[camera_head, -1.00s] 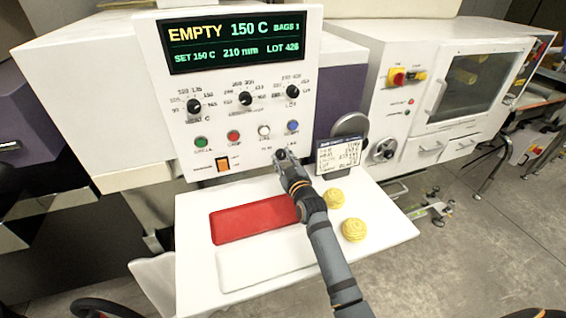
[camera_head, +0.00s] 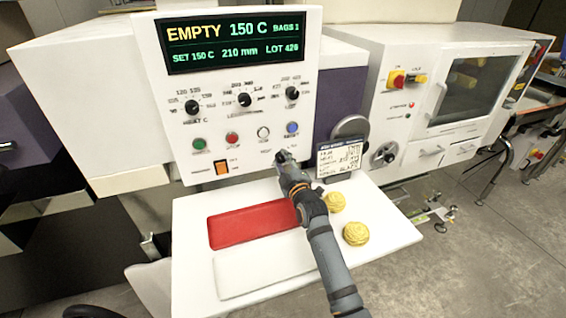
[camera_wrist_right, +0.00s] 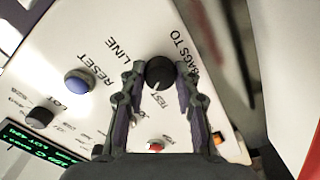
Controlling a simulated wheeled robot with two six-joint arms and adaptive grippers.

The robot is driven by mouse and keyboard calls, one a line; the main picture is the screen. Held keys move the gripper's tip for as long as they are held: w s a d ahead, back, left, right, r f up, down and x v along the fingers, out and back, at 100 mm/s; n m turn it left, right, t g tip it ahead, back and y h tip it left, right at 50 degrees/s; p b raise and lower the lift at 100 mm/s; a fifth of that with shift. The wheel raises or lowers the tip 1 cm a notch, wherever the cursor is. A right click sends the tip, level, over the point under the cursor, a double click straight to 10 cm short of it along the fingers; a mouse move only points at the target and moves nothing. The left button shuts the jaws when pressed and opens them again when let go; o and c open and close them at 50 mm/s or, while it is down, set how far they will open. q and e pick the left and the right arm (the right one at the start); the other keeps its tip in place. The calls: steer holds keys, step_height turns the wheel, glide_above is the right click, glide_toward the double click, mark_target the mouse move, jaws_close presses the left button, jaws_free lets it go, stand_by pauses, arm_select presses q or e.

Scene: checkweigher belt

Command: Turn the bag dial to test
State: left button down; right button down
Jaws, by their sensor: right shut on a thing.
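The bag dial (camera_wrist_right: 161,72) is a black round knob on the white control panel, with LINE, TEST and BAGS TO printed around it. In the wrist view a pale mark at its lower edge lies toward the TEST label (camera_wrist_right: 157,103). My right gripper (camera_wrist_right: 160,78) is shut on the knob, one finger on each side. In the head view my right gripper (camera_head: 284,156) reaches the panel's lower edge and hides most of the dial. My left gripper is not in view.
The panel (camera_head: 160,95) has a display reading EMPTY (camera_head: 235,42), several other knobs, and a blue RESET button (camera_head: 292,127) above the dial. A small sign (camera_head: 340,158) stands right of the gripper.

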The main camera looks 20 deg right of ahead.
steer(key=shift+f, duration=0.2)
steer(key=c, duration=1.2)
jaws_free()
steer(key=shift+o, duration=1.1)
steer(key=shift+s+a+r, duration=0.1)
steer(key=shift+s+r, duration=0.05)
steer(key=shift+r, duration=0.05)
steer(key=shift+f, duration=0.1)
steer(key=s, duration=1.2)
steer(key=shift+d, duration=0.2)
